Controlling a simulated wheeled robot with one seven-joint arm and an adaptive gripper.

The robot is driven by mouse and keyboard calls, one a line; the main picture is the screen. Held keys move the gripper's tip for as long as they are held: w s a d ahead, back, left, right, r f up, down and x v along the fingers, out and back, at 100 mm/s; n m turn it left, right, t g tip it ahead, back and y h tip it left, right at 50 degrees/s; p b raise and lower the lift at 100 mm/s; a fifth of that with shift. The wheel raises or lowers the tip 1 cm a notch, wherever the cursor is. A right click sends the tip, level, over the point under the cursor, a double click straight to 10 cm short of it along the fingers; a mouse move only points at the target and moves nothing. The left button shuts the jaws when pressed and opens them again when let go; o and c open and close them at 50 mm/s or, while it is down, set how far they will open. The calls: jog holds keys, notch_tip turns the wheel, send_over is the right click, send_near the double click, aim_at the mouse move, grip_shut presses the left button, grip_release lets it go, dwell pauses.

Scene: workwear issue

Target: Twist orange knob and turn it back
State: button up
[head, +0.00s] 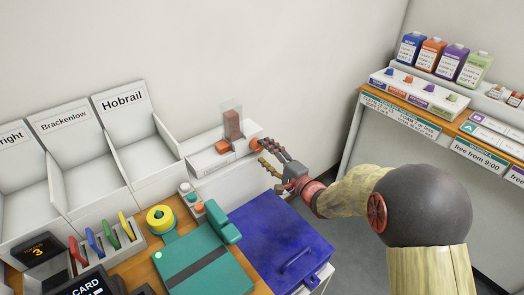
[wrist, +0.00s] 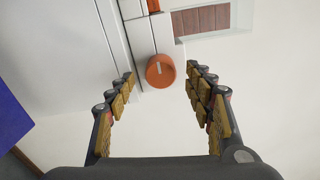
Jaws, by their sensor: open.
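The orange knob (wrist: 160,70) is round with a pale mark on its face, on a light grey-white box. In the wrist view it sits between and just beyond the tips of my gripper (wrist: 160,80). My gripper is open, with a finger on each side of the knob and a gap to each. In the head view the knob (head: 255,144) shows at the right end of the white dispenser (head: 212,152), close to my gripper (head: 268,154).
A reddish-brown block (head: 233,125) stands in a clear holder on the dispenser, with an orange piece (head: 223,147) beside it. A blue lidded bin (head: 270,235) and a teal device (head: 200,270) lie in front. White labelled bins (head: 130,140) stand left. A shelf with bottles (head: 430,55) is at right.

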jog(key=v, duration=0.5)
jog(key=shift+s+d, duration=0.15)
jog(key=shift+s, duration=0.1)
dwell(0.3)
